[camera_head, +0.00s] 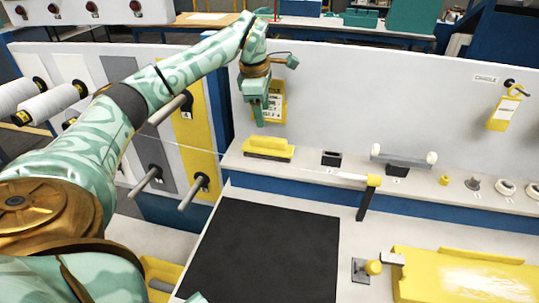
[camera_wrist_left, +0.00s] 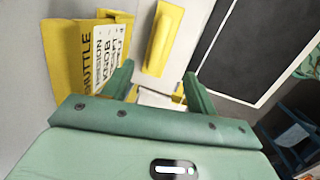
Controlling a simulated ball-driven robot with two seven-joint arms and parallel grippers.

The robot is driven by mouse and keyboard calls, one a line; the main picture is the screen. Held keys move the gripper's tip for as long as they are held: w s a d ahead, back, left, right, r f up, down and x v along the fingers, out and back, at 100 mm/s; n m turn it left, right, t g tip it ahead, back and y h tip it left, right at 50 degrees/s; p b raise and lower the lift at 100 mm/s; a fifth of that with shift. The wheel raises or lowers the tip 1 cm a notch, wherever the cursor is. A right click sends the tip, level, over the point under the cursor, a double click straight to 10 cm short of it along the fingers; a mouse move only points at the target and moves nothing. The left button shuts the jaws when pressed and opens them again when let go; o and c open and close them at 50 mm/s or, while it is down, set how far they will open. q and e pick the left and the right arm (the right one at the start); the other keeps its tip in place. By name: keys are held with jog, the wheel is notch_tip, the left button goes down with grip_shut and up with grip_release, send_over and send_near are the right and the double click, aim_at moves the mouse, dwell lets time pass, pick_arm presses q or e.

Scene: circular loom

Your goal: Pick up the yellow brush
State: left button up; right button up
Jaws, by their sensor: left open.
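The yellow brush (camera_head: 268,145) lies on the light ledge against the white back panel. It has a dark strip along its underside. My left gripper (camera_head: 262,117) hangs above the brush, pointing down, with its jaws apart and empty. In the left wrist view the brush (camera_wrist_left: 159,38) shows beyond the open fingers (camera_wrist_left: 157,77), apart from them. My right gripper is not in view.
A yellow lettered sign (camera_wrist_left: 90,60) is close beside my left gripper, on the panel. A black mat (camera_head: 262,253) lies in front of the ledge. A dark block (camera_head: 331,158) and a rod with white ends (camera_head: 403,155) are right of the brush.

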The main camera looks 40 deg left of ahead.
aim_at(267, 139)
pick_arm(q)
jog(key=f, duration=0.2)
jog(key=w+f+b, duration=0.1)
jog(key=f, duration=0.2)
jog(key=f+b, duration=0.1)
jog(key=f, duration=0.1)
jog(key=shift+w+f, duration=0.2)
jog(key=shift+f, duration=0.2)
jog(key=f, duration=0.1)
jog(key=f+b, duration=0.1)
jog(key=f, duration=0.1)
jog(key=f+b, duration=0.1)
jog(key=f, duration=0.1)
jog(key=shift+w+d+f, duration=0.1)
jog(key=shift+w+f, duration=0.05)
jog(key=shift+w, duration=0.25)
jog(key=shift+c, duration=1)
jog(key=c, duration=0.7)
jog(key=shift+o, duration=0.2)
jog(key=shift+r, duration=0.2)
